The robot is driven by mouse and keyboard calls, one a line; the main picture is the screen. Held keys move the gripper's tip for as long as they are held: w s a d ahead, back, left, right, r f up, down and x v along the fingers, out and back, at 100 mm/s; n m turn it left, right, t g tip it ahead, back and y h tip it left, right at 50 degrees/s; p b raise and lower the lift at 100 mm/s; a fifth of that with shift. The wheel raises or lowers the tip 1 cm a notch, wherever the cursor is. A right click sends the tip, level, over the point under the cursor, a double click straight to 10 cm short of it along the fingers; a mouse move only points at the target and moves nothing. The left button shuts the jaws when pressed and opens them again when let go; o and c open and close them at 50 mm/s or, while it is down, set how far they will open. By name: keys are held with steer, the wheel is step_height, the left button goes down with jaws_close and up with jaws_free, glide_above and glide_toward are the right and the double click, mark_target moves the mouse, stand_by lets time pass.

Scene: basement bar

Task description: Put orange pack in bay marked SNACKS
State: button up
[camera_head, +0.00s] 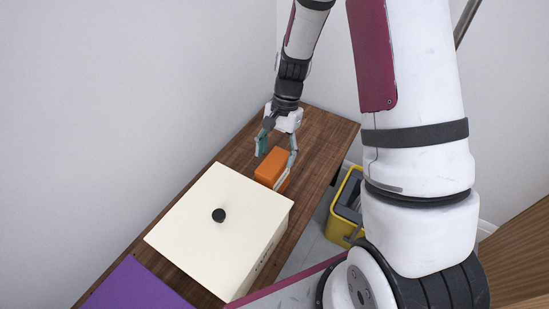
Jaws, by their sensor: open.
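The orange pack (271,166) sits on the wooden table, just behind a cream box with a black knob on top (186,239). My gripper (276,163) is open, with its fingers on either side of the pack. The right finger appears close to the pack's right side; I cannot tell whether either finger touches it. Part of the pack is hidden by the right finger and the cream box. Small dark marks show on the box's right side, too small to read. I cannot make out a bay marked SNACKS.
The wooden table (324,136) runs along the wall, with bare room at its far end. A purple flat-topped thing (135,290) lies at the near left. A yellow bucket (340,225) stands on the floor right of the table. A brown wooden piece (520,262) is at right.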

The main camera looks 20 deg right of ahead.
steer(key=p+v, duration=0.2)
steer(key=v, duration=0.6)
steer(key=shift+r+p, duration=0.35)
steer(key=shift+r, duration=0.05)
